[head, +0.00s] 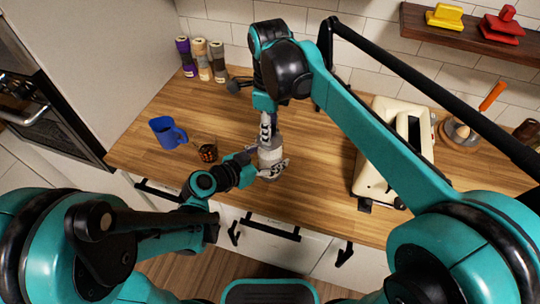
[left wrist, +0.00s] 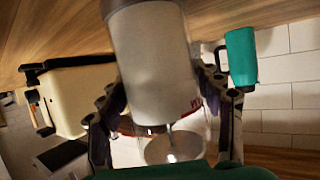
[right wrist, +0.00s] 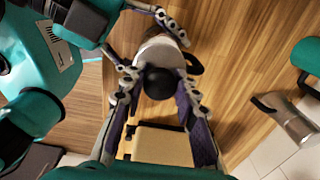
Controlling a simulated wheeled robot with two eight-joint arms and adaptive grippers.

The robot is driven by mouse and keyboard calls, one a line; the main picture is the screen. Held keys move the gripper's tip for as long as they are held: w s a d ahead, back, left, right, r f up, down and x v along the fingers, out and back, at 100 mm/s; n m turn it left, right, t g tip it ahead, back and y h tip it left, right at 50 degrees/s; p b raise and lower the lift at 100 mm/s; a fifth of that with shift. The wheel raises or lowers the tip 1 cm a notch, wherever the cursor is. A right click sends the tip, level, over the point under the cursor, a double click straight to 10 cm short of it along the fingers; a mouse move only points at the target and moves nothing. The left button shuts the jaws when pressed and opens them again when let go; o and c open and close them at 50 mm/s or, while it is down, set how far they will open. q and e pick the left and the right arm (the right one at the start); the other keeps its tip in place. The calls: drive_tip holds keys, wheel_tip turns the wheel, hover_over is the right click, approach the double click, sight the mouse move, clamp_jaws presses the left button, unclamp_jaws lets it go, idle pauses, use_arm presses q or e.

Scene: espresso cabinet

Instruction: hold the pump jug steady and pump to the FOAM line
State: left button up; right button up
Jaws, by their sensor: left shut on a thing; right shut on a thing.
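The pump jug (head: 270,158) stands on the wooden counter, its upper part partly covered by my grippers. In the left wrist view the jug (left wrist: 150,60) is a pale grey-white cylinder with a clear part, red markings, and a thin rod with a round disc. My left gripper (head: 268,170) is shut around the jug's body, a finger on each side. My right gripper (head: 267,132) reaches down from above and is shut on the black pump knob (right wrist: 160,83). The jug's black handle (right wrist: 194,66) shows beside it. I cannot make out the FOAM line.
A blue mug (head: 165,132) and a small glass of dark liquid (head: 208,152) stand left of the jug. Several bottles (head: 202,60) stand at the back left. A cream appliance (head: 373,180) stands to the right. The counter's front edge is close to the jug.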

use_arm(q)
drive_tip(key=shift+s+d+f, duration=0.1)
drive_tip(key=shift+s, duration=0.05)
use_arm(e)
drive_tip(key=o, duration=1.2)
drive_tip(key=shift+w, duration=0.1)
drive_tip(key=shift+r, duration=0.15)
drive_tip(key=shift+r, duration=3.9)
use_arm(q)
drive_tip(key=o, duration=1.6)
drive_tip(key=shift+o, duration=0.2)
